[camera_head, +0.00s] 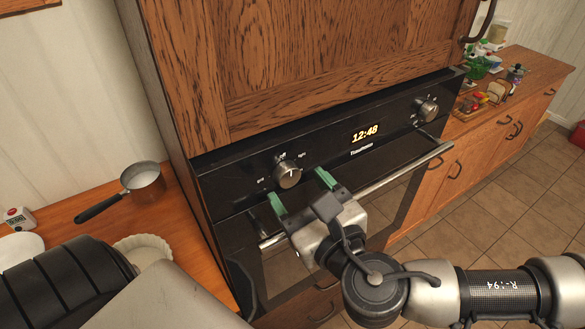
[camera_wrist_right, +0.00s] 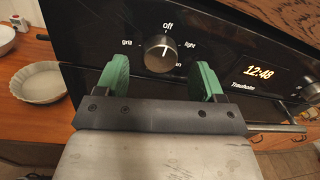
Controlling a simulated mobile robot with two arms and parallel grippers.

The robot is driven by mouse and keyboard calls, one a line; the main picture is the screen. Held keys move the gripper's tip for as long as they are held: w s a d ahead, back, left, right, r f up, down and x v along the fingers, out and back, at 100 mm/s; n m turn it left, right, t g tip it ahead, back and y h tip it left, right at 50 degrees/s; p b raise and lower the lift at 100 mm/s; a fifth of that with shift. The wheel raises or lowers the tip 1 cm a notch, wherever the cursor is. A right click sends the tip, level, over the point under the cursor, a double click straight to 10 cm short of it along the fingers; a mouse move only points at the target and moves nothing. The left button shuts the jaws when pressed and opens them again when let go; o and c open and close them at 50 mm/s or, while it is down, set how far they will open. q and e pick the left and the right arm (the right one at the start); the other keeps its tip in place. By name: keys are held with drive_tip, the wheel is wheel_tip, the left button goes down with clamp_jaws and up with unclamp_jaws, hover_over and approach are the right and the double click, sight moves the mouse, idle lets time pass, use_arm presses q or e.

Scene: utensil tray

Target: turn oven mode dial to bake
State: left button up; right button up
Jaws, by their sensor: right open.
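The oven (camera_head: 237,184) is a black built-in unit with a control panel, set in a wooden cabinet. Its left silver dial (camera_head: 289,173) has small labels around it; in the right wrist view the dial (camera_wrist_right: 160,54) shows "off" above, "grill" at left and "light" at right, with a lower label partly hidden. My right gripper (camera_head: 300,192) is open in front of and just below this dial. In the right wrist view its green fingertips (camera_wrist_right: 160,80) stand on either side of the dial, apart from it. A second dial (camera_head: 426,110) is at the panel's right end. My left gripper is not in view.
The oven handle bar (camera_head: 405,168) runs just below the panel, close to my right gripper. A saucepan (camera_head: 142,180) stands on the left counter. Several items, including bread (camera_head: 496,90), sit on the right counter. Tiled floor lies open at the right.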

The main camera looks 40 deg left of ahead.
sight(287, 175)
drive_tip(key=shift+p+x, duration=0.35)
drive_tip(key=shift+x, duration=0.95)
drive_tip(key=c, duration=0.9)
